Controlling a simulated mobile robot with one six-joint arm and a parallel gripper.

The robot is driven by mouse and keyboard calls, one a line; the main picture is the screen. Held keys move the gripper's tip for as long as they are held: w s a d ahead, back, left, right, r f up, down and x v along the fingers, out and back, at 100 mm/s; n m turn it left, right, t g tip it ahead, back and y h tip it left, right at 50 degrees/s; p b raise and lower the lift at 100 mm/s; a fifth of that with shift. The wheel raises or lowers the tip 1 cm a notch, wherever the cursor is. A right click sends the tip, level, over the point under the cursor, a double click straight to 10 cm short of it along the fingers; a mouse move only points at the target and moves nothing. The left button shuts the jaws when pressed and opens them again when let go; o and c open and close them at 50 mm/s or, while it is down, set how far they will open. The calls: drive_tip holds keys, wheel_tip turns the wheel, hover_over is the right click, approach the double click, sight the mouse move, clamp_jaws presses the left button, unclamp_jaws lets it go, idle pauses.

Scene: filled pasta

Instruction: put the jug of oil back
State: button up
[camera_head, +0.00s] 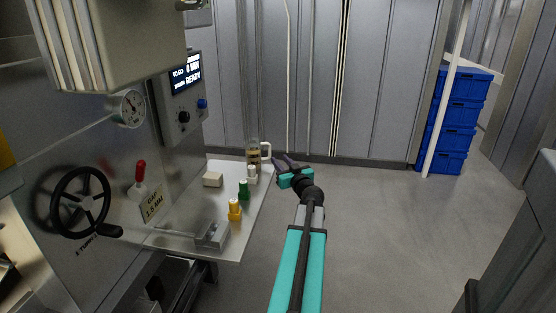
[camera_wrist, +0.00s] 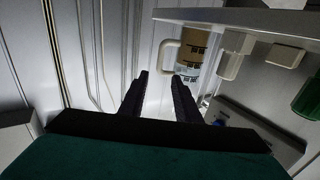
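The jug of oil (camera_head: 253,152), a clear jug with amber-brown contents and a pale handle, stands upright at the far end of a white shelf (camera_head: 253,214). It also shows in the wrist view (camera_wrist: 195,50), upside down, with its handle facing my fingers. My gripper (camera_head: 287,160) is at the right of the jug, close to its handle. In the wrist view its two dark fingers (camera_wrist: 160,77) are apart with nothing between them. The handle is just beyond the fingertips, and I see no contact.
Near the jug on the shelf stand a white-capped bottle (camera_head: 252,174), a green bottle (camera_head: 243,190), a yellow bottle (camera_head: 235,211) and a pale block (camera_head: 212,180). A machine with a black handwheel (camera_head: 80,202) is at left. Blue crates (camera_head: 454,116) are stacked at right. Floor right of the shelf is clear.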

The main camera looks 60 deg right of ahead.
drive_tip(key=shift+v, duration=1.45)
drive_tip(key=shift+s, duration=0.2)
